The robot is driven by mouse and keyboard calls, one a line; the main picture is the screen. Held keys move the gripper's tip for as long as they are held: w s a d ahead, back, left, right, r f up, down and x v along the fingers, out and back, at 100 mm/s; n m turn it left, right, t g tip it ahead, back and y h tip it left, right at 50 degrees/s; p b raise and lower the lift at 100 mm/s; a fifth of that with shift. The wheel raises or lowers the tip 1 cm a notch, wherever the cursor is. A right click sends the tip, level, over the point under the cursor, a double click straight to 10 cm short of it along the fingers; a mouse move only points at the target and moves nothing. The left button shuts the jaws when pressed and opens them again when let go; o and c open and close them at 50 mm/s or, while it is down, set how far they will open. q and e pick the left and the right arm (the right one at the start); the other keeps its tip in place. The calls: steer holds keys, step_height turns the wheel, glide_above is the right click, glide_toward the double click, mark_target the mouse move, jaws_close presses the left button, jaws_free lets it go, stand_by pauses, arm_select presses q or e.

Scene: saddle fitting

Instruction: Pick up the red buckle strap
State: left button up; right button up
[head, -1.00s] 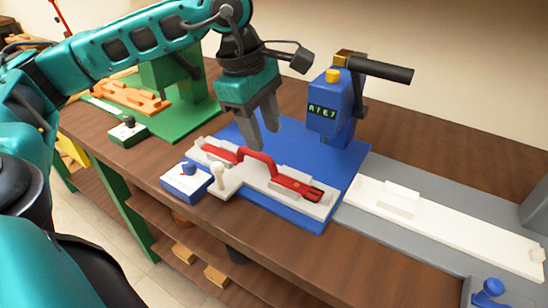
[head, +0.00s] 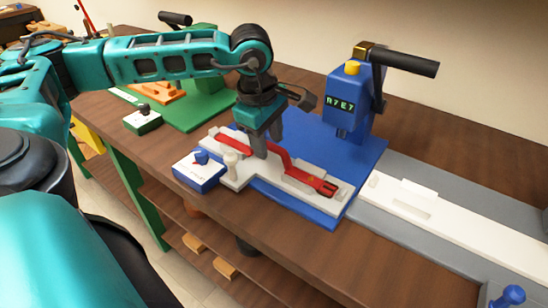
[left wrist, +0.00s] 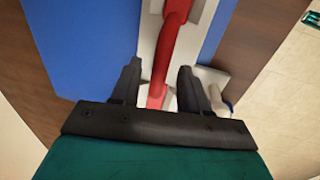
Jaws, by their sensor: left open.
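The red buckle strap (head: 298,173) lies along a white fixture (head: 262,177) on a blue base plate. Its middle rises in an arch and its buckle end points right. My left gripper (head: 268,150) is lowered over the strap's arched part, pointing down, and hides some of it. In the left wrist view the open fingers (left wrist: 158,90) stand on either side of the red strap (left wrist: 168,50), with gaps between strap and fingers. My right gripper is not in view.
A blue press (head: 352,98) with a dark handle stands behind the fixture on the blue plate (head: 350,165). A small blue box (head: 198,172) with a knob sits at the fixture's left front. A green station (head: 200,105) is at left, and a white rail (head: 440,212) runs right.

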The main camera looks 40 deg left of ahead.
arm_select(q)
steer(key=shift+w+f, duration=0.2)
steer(key=shift+f, duration=0.9)
jaws_close()
